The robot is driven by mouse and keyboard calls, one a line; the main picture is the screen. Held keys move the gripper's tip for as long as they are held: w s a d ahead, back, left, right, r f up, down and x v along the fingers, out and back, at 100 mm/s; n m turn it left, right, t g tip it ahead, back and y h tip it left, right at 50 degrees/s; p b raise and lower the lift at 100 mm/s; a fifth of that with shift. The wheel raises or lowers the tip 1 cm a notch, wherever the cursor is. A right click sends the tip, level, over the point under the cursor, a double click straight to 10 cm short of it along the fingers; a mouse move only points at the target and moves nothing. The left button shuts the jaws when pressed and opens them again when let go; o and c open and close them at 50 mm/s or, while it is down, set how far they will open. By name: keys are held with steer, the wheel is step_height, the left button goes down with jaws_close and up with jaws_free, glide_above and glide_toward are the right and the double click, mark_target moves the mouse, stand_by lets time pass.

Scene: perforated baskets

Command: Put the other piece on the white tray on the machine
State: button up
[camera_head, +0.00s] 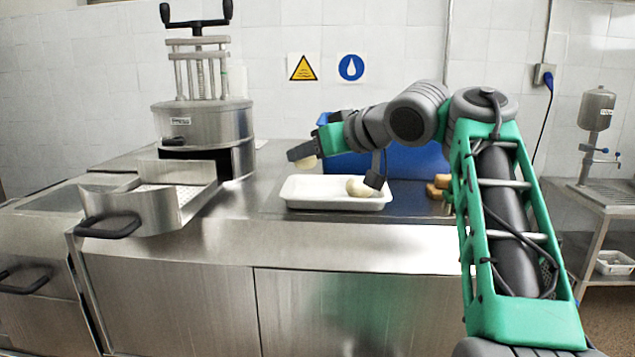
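The white tray (309,194) lies on the steel counter, with one pale, rounded piece (360,188) at its right side. My gripper (304,157) is above and behind the tray's left end, pointing left. A second pale piece (306,162) shows at its fingers, partly hidden by them, and appears held clear of the tray. The machine (202,125) is a steel press with a screw and black handles on top, at the left. A perforated basket (146,210) with a black handle sits pulled out in front of the machine's dark opening.
A blue crate (405,160) stands behind the tray, partly covered by my arm. Brown pieces (438,187) lie right of the tray. Counter (255,200) between basket and tray is clear. A grey dispenser (597,108) stands on a side table at the far right.

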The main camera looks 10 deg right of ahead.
steer(key=w+f, duration=0.1)
steer(key=f, duration=0.1)
steer(key=d+f, duration=0.1)
steer(key=f, duration=0.1)
steer(key=w+f, duration=0.1)
steer(key=f, duration=0.1)
steer(key=shift+w+d+f+b, duration=0.25)
steer(key=shift+w+d+b, duration=0.05)
steer(key=shift+w+b, duration=0.1)
steer(key=shift+s+f, duration=0.15)
steer(key=shift+f, duration=0.05)
steer(key=shift+f, duration=0.15)
steer(key=shift+f, duration=0.1)
steer(key=o, duration=1.4)
